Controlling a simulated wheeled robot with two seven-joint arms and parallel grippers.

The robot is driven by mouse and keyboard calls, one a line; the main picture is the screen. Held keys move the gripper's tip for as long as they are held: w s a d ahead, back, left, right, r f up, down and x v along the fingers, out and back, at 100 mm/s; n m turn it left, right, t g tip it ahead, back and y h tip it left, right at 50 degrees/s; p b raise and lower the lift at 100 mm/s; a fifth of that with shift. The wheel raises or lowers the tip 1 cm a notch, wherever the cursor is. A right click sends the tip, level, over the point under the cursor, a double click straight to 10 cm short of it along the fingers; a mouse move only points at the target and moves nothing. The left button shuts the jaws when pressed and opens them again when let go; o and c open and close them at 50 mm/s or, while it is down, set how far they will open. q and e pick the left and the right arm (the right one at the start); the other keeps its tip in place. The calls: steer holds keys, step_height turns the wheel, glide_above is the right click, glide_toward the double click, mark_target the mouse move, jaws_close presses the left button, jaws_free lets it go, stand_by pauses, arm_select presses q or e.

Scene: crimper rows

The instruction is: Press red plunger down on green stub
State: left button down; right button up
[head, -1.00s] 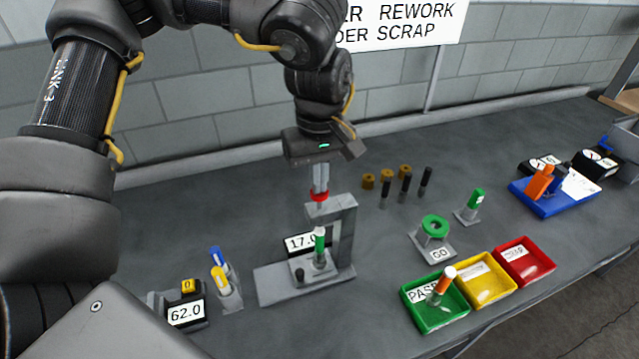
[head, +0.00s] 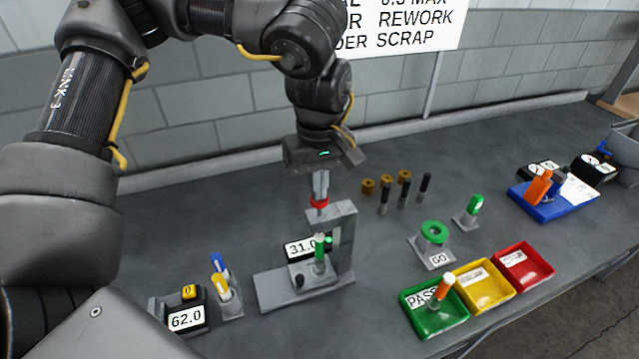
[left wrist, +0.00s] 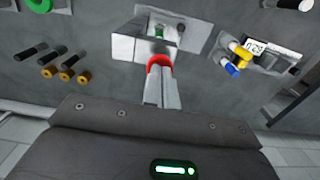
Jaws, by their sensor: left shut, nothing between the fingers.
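The red plunger (head: 319,203) is on top of the grey press (head: 344,230). My left gripper (head: 319,198) points down with its fingers shut and empty, the tips right at the plunger. In the left wrist view the fingers (left wrist: 162,80) reach the red plunger (left wrist: 159,60); exact contact is hard to tell. The green stub (head: 319,252) stands upright in the press below the plunger, and it also shows in the wrist view (left wrist: 159,32). The press display (head: 299,248) reads 31.0, with a small green light beside the stub. My right gripper is not in view.
A 62.0 gauge (head: 186,318) and a holder with blue and yellow pens (head: 222,285) are left of the press. Right are the green GO gauge (head: 434,234) and green (head: 421,322), yellow (head: 497,297) and red (head: 540,270) trays. Dark pins (head: 404,193) stand behind.

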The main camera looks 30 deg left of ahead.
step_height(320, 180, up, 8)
steer(key=p, duration=0.6)
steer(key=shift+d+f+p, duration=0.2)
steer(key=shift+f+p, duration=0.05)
steer(key=shift+p, duration=0.1)
